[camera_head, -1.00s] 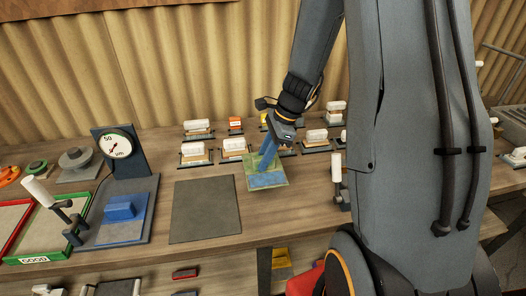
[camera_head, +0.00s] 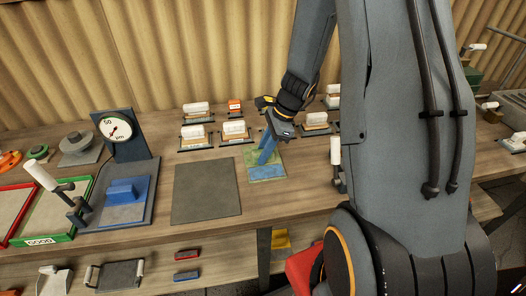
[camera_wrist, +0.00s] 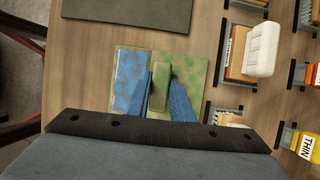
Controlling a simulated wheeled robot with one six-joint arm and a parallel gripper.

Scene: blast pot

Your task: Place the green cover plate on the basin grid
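A plate with a mottled green part and a mottled blue part (camera_head: 267,171) lies flat at or just above the bench, right of the dark mat. In the wrist view, the plate (camera_wrist: 130,80) has a raised green handle (camera_wrist: 160,85) in its middle. My gripper (camera_head: 267,152) points down at it. Its two blue fingers (camera_wrist: 160,92) sit close against both sides of the handle and appear shut on it. Whether the plate touches the bench is hard to tell. I cannot make out a basin grid for certain.
The dark mat (camera_head: 206,192) is empty. A dial gauge stand (camera_head: 121,140) and a green-framed tray (camera_head: 50,222) are at left. Several white-handled blocks (camera_head: 235,131) stand in rows behind the plate. A white-handled upright post (camera_head: 336,160) stands at right, near my arm.

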